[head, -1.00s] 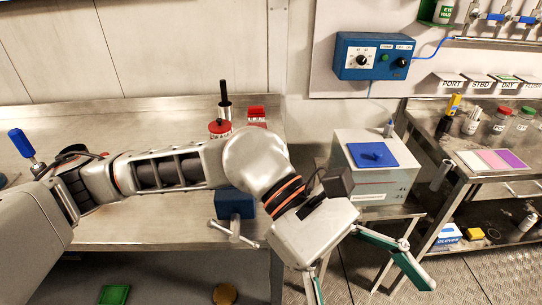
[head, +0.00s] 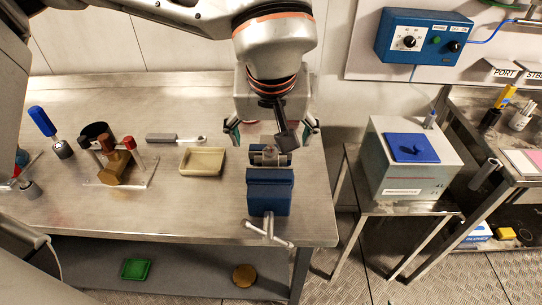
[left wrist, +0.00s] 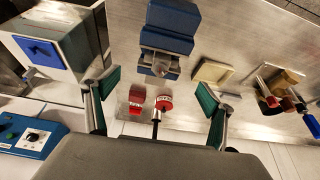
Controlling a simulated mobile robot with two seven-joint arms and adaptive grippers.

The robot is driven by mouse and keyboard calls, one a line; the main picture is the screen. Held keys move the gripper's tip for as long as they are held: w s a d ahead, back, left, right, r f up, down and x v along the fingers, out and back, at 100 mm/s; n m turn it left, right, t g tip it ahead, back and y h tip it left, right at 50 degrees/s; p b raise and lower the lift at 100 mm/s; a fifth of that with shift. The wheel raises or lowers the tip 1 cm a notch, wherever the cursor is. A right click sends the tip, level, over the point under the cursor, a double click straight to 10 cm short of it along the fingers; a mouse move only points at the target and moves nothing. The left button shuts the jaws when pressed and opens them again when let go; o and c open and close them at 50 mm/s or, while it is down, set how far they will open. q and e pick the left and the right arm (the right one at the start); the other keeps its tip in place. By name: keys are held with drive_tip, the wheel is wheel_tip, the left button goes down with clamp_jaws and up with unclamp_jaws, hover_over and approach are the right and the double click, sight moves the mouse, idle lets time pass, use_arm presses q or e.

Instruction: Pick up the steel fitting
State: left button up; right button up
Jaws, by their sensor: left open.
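A small steel-grey piece (head: 270,156), which looks like the steel fitting, sits at the jaws of a blue vise (head: 269,192) near the bench's right end. In the left wrist view the vise (left wrist: 170,32) is at top centre, with the grey piece (left wrist: 160,66) at its near side. My left gripper (head: 271,132) is just behind the vise, open and empty, its green-padded fingers spread either side of the piece's line. The left wrist view shows the open fingers (left wrist: 158,88) with the piece beyond them, apart from both. My right gripper is not in view.
A beige tray (head: 202,162), a grey tool (head: 177,139) and a rack with a bronze cylinder (head: 116,168) stand left of the vise. Red items (left wrist: 136,98) lie near the fingers. A blue-lidded box (head: 412,150) stands right, across a gap. The vise handle (head: 268,233) juts forward.

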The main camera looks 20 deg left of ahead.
sight(270, 150)
use_arm(q)
drive_tip(key=x, duration=0.7)
drive_tip(key=shift+s+a+p, duration=0.1)
drive_tip(key=shift+p, duration=0.2)
drive_tip(key=shift+c, duration=0.5)
